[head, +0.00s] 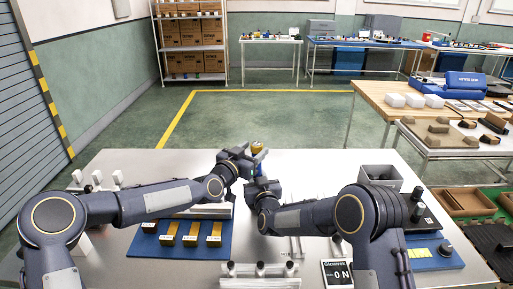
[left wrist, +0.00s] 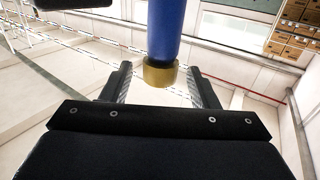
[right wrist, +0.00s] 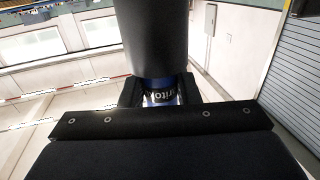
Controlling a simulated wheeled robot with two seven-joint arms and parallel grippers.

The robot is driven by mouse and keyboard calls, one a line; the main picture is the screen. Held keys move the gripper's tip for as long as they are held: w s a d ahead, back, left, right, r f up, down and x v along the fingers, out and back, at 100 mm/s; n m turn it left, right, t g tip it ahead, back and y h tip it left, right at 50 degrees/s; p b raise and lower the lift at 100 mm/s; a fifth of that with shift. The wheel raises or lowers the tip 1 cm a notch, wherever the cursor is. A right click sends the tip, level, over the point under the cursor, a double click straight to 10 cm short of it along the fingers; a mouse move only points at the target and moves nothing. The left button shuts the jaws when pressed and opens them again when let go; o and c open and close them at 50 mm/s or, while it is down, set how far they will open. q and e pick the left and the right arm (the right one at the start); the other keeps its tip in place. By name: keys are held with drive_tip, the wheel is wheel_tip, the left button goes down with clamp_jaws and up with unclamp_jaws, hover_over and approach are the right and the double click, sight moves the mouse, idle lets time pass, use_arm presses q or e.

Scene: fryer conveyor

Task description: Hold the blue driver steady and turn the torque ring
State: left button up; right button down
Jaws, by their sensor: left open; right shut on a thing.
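The blue driver (head: 257,168) stands upright over the table, with a gold torque ring (head: 257,147) at its top. My right gripper (head: 262,181) is shut on the driver's lower part. In the right wrist view, its fingers close on a blue, lettered band (right wrist: 161,97) beside a wide black section (right wrist: 152,40). My left gripper (head: 257,154) is open at the height of the ring. In the left wrist view, the gold ring (left wrist: 160,73) lies between the spread fingers (left wrist: 161,86), with a gap on both sides, and the blue body (left wrist: 166,28) runs past it.
A blue mat (head: 180,250) with several yellow-brown pieces lies front left. A grey bin (head: 384,171) stands at the back right. The table's back left is mostly clear.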

use_arm(q)
drive_tip(key=shift+x, duration=1.25)
drive_tip(key=c, duration=0.9)
drive_tip(key=shift+c, duration=0.2)
